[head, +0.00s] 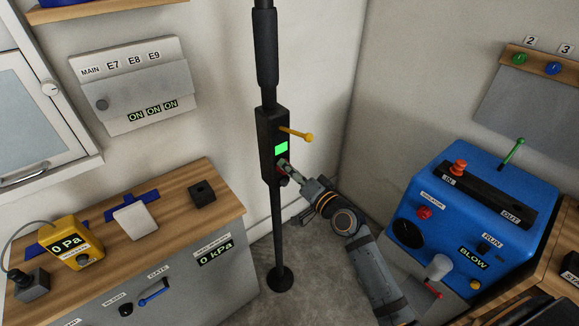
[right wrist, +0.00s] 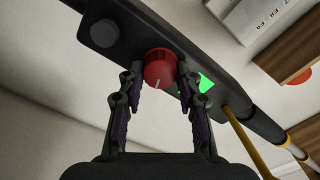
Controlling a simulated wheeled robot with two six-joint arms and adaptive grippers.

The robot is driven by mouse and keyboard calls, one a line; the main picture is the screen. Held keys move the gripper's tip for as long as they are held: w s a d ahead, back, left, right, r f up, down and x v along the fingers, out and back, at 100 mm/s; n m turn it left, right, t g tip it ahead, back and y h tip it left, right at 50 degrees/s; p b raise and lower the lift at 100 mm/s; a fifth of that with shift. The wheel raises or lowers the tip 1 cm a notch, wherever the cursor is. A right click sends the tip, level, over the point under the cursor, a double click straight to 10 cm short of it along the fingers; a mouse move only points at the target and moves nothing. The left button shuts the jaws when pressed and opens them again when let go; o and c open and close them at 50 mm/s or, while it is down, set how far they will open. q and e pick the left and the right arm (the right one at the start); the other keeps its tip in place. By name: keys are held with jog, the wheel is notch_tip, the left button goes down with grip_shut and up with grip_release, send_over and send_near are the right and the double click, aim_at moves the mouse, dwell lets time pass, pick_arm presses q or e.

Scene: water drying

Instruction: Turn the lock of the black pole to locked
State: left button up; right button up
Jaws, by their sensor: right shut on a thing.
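The black pole (head: 265,50) stands upright in the middle of the head view. Its black box (head: 265,122) carries a lit green panel (head: 281,148) and a yellow lever (head: 297,134) that sticks out to the right. The lock, a red knob (right wrist: 159,70) with a white mark, shows in the right wrist view. My right gripper (head: 284,168) is at the box just below the green panel. In the right wrist view my right gripper (right wrist: 159,78) has its two fingers on either side of the red knob, shut on it. My left gripper is not in view.
A blue machine (head: 478,215) with knobs and levers stands at the right. A wooden-topped bench (head: 165,220) with a yellow gauge (head: 72,240) stands at the left. A grey panel (head: 135,85) hangs on the wall. Floor (head: 310,260) shows around the pole's round foot.

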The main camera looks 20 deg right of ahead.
jog(key=shift+f+m+p, duration=0.1)
jog(key=shift+m+p, duration=0.5)
jog(key=shift+m, duration=1.3)
jog(key=o, duration=1.1)
jog(key=shift+o, duration=0.2)
jog(key=shift+s+d, duration=0.1)
jog(key=v, duration=0.7)
jog(key=shift+s, duration=0.15)
